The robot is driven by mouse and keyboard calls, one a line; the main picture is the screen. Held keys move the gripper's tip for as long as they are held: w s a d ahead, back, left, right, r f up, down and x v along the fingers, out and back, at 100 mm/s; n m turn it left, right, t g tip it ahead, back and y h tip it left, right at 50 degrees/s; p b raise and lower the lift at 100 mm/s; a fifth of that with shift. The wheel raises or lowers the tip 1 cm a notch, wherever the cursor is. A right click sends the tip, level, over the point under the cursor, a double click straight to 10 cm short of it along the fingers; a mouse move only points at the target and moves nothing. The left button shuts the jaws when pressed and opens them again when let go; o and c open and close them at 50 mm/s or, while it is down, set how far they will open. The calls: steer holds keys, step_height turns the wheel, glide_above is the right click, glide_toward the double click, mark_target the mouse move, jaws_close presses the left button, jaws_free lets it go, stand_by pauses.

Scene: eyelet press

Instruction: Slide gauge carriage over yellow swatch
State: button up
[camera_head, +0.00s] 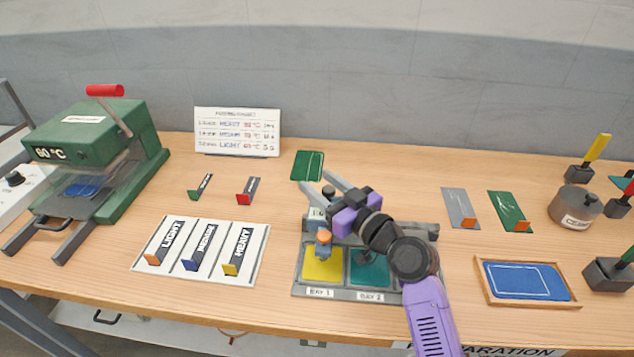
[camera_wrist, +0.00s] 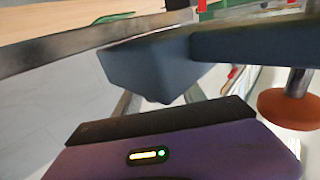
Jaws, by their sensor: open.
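The gauge carriage (camera_head: 324,249) is a small grey block with an orange knob on top. In the head view it stands at the back part of the yellow swatch (camera_head: 322,268), in the left bay of a grey fixture (camera_head: 337,293). The teal swatch (camera_head: 369,270) lies in the bay to its right. My gripper (camera_head: 315,180) is open, with its fingers pointing to the back left, above and behind the fixture. An orange knob (camera_wrist: 290,108) shows at the right edge of the wrist view, outside the fingers. My arm hides the right part of the fixture.
A green press (camera_head: 95,140) stands at the left. A card with labelled tabs (camera_head: 140,262) lies left of the fixture. A green swatch (camera_head: 307,165) lies behind my gripper. A framed blue tray (camera_head: 480,283), a grey pot (camera_head: 575,207) and tagged swatches are at the right.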

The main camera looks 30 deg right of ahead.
mark_target(331, 194)
steer(key=s, duration=0.2)
steer(key=s+b, duration=0.1)
steer(key=s, duration=0.1)
steer(key=s+d, duration=0.1)
steer(key=s, duration=0.1)
steer(key=shift+s, duration=0.25)
steer(key=shift+d, duration=0.1)
